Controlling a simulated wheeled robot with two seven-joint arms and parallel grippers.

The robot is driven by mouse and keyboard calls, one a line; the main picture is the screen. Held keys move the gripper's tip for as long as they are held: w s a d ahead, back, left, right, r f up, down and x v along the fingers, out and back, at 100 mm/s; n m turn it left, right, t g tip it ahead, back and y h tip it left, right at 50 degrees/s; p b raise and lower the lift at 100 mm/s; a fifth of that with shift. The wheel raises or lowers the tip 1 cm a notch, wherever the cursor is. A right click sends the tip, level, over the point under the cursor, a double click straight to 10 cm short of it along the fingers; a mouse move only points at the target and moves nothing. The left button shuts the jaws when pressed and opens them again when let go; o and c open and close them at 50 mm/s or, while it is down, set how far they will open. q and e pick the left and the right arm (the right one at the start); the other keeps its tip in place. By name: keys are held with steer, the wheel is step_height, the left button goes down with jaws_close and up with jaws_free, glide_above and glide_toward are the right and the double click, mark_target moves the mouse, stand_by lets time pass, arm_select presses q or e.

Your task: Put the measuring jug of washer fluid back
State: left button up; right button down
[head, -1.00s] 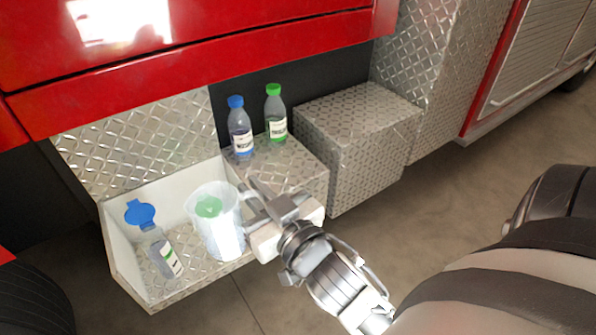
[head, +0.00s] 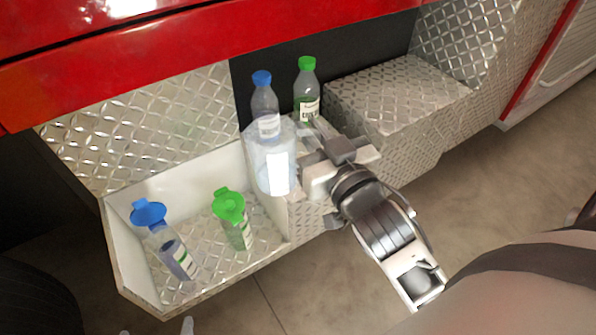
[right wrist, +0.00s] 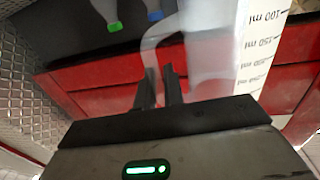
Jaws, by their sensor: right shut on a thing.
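The clear measuring jug (head: 272,170) is upright at the raised tread-plate step, overlapping the blue-capped bottle in the head view. I cannot tell whether its base touches the step. My right gripper (head: 312,150) is shut on the jug's handle, to the right of the jug. In the right wrist view the fingers (right wrist: 160,88) close on the curved handle (right wrist: 152,45), and the jug's white ml scale (right wrist: 262,45) shows at the right. Grey tips at the bottom edge of the head view look like my left gripper (head: 157,329); its opening is unclear.
A blue-capped bottle (head: 264,98) and a green-capped bottle (head: 307,95) stand on the step behind the jug. A tread-plate box (head: 400,100) stands to the right.

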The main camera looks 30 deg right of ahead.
steer(key=w+d+f+b, duration=0.1)
steer(key=w+d+f, duration=0.2)
steer(key=f, duration=0.1)
steer(key=w+d+f+b, duration=0.2)
steer(key=w+d+f, duration=0.2)
steer(key=f, duration=0.1)
steer(key=w+d+f+b, duration=0.2)
steer(key=w+d+f, duration=0.1)
steer(key=d+f, duration=0.1)
steer(key=shift+w+d+f, duration=0.2)
steer(key=shift+w+f, duration=0.2)
steer(key=shift+f, duration=0.25)
arm_select(q)
steer(key=shift+d+f+h, duration=0.15)
steer(key=shift+d+f, duration=0.15)
steer(key=shift+f, duration=0.3)
steer(key=shift+d+f+h, duration=0.15)
steer(key=shift+d+f, duration=0.1)
steer(key=shift+f, duration=0.35)
arm_select(e)
steer(key=shift+f, duration=0.35)
steer(key=shift+f, duration=0.2)
arm_select(q)
steer(key=shift+f, duration=0.15)
arm_select(e)
steer(key=c, duration=1.5)
jaws_free()
